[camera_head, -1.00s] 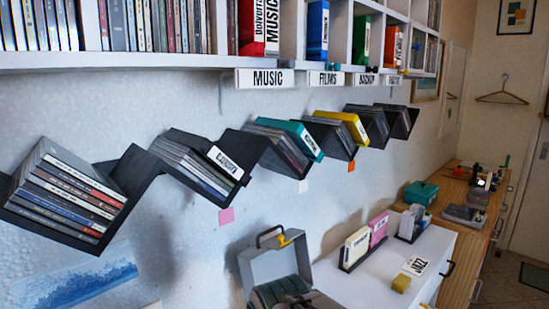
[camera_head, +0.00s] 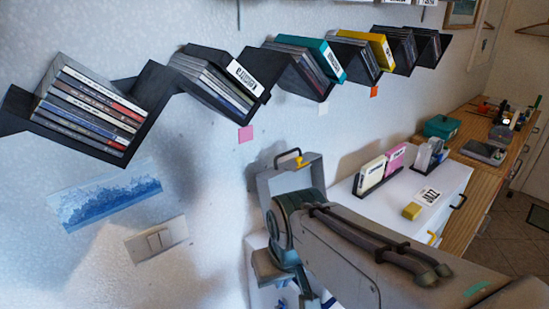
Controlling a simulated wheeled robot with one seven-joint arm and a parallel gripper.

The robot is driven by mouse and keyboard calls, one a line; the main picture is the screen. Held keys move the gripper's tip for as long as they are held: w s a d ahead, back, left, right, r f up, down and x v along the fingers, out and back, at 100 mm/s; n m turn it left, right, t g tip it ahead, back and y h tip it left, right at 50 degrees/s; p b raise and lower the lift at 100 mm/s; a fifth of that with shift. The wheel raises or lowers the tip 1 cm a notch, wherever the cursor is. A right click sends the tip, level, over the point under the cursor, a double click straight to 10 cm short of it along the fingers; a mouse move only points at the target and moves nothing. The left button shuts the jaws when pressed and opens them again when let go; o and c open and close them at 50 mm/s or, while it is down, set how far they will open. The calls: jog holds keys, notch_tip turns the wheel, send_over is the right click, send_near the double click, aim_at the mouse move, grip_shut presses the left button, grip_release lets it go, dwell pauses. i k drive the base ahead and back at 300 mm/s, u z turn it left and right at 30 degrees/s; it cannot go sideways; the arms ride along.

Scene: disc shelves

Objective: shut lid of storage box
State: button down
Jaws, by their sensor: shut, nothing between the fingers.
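The grey storage box's raised lid (camera_head: 284,177) stands upright near the wall, with a dark carry handle and a yellow latch at its top. The lid looks open. My arm crosses in front of it from the lower right and hides the lower lid and most of the box body. My arm bends down just in front of the lid. I cannot tell whether it touches the lid. My gripper does not show; the arm runs down toward the bottom edge of the picture.
A wooden counter (camera_head: 480,140) with a teal box (camera_head: 441,126) lies beyond. A zigzag black disc shelf (camera_head: 150,95) juts from the wall above. Floor shows at far right.

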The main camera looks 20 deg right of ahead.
aim_at(284, 177)
jog(key=k, duration=1.15)
jog(key=u, duration=0.45)
jog(key=i, duration=0.8)
jog(key=u, duration=0.05)
